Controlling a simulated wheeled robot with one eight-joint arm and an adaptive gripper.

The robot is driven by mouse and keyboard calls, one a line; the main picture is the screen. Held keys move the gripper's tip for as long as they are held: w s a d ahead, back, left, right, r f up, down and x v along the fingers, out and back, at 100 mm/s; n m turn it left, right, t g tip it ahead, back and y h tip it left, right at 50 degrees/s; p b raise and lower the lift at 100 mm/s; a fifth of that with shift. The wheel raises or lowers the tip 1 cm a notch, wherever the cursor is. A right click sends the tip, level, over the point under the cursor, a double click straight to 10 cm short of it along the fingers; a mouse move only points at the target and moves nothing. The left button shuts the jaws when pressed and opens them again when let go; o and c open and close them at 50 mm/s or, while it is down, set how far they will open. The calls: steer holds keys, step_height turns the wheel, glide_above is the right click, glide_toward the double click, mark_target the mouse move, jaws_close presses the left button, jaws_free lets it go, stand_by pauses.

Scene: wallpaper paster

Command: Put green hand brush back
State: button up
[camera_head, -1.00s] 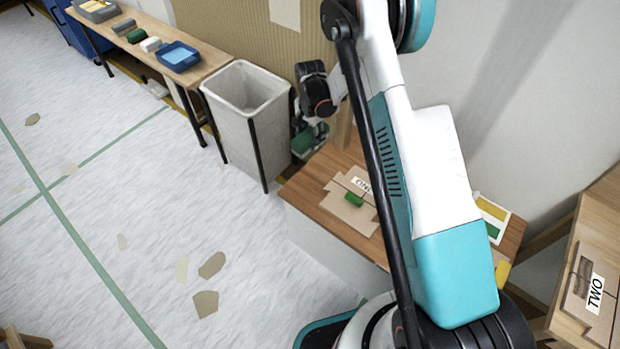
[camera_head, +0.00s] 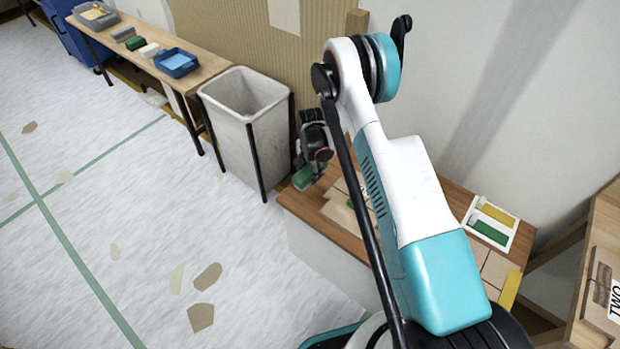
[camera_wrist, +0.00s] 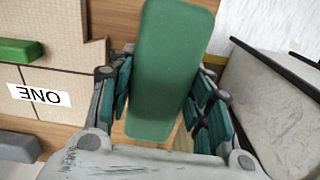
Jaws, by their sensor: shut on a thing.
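My gripper (camera_wrist: 160,105) is shut on a green hand brush (camera_wrist: 172,60), its long rounded block lying between the teal finger pads in the wrist view. In the head view my gripper (camera_head: 312,174) holds the brush (camera_head: 302,178) by the left back corner of the wooden table (camera_head: 318,222), close to the bin. Whether the brush touches anything is hard to tell. I cannot tell if the strips are flat marks or objects.
Cardboard pieces marked ONE (camera_wrist: 38,95) and a small green block (camera_wrist: 18,50) lie on the table. A grey bin (camera_head: 232,130) stands left of it. A bench (camera_head: 207,68) with a blue tray (camera_head: 177,63) is further back. Another table holds a board marked TWO (camera_head: 608,290).

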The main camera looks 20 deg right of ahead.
steer(key=shift+f+b, duration=0.5)
steer(key=shift+f, duration=1)
steer(key=shift+f, duration=0.5)
steer(key=o, duration=1.1)
